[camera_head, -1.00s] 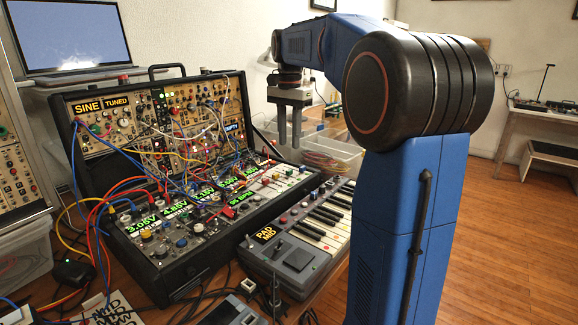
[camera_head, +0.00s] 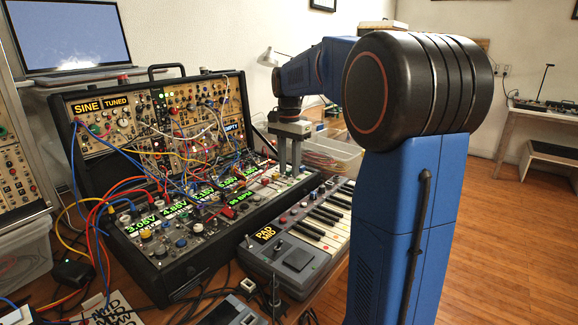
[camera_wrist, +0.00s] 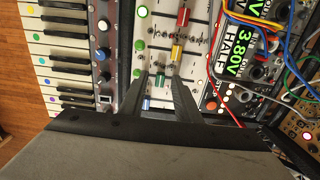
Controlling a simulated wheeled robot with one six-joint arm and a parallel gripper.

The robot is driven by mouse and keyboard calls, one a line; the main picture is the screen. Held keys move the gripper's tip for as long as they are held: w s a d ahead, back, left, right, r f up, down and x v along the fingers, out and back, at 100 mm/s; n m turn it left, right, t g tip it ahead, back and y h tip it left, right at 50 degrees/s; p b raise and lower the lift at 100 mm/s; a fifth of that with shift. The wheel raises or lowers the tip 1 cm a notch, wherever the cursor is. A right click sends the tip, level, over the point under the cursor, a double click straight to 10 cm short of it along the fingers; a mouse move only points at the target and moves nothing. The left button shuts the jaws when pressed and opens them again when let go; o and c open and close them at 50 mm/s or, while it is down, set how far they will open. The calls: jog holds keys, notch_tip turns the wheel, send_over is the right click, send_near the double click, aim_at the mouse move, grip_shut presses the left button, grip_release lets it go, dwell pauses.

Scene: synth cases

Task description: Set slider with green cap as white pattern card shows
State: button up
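A pale slider panel (camera_wrist: 160,40) in the wrist view carries red (camera_wrist: 183,16), yellow (camera_wrist: 177,51), green (camera_wrist: 160,79) and blue (camera_wrist: 146,103) slider caps. The green cap shows between my fingertips. In the head view, my gripper (camera_head: 289,172) points down over the right end of the synth case's lower row; its fingers are apart. It also shows in the wrist view (camera_wrist: 160,77). I cannot tell whether the fingers touch the cap. A white card with black marks (camera_head: 116,311) lies at the lower left; I cannot tell whether it is the pattern card.
A small keyboard (camera_head: 322,222) stands right beside the case (camera_head: 200,268). Patch cables (camera_head: 130,185) loop over the case's left and middle. A clear bin (camera_head: 345,158) with cables stands behind the keyboard. A laptop (camera_head: 72,35) stands at the back left.

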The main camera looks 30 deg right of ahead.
grip_shut()
jog(key=shift+s+d, duration=0.2)
jog(key=shift+s, duration=0.35)
jog(key=shift+s+d, duration=0.15)
jog(key=shift+s, duration=0.35)
jog(key=shift+o, duration=0.3)
grip_release()
